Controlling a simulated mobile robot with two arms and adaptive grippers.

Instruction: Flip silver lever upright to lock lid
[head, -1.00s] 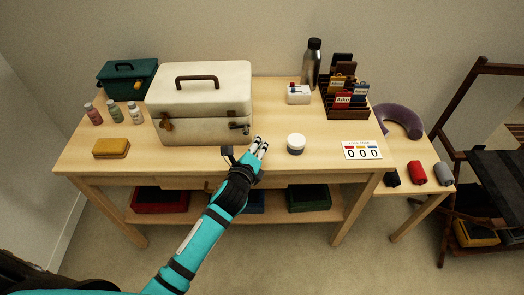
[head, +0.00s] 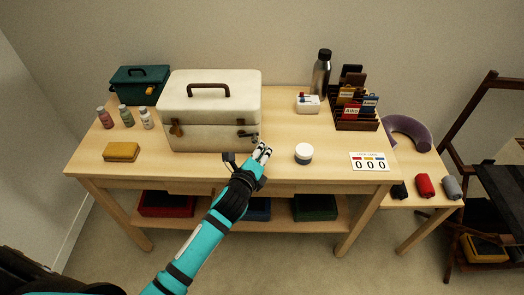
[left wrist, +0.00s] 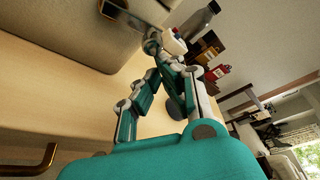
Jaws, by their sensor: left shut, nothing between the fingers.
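The white case (head: 210,136) stands closed on the table, with a brown handle on its lid. A silver lever (head: 247,135) is on its front at the right end and sticks out sideways. It also shows in the left wrist view (left wrist: 138,20), close by the fingertips. My left gripper (head: 264,150) is shut and empty, just in front and to the right of the lever. In the left wrist view its fingertips (left wrist: 153,45) overlap the lever's end; I cannot tell whether they touch. My right gripper is not in view.
A white jar (head: 303,154) with a dark band stands right of my gripper. A score card (head: 370,162) lies farther right. Small bottles and a yellow block (head: 122,152) are at left. A bottle (head: 321,75) and a card rack stand at the back right.

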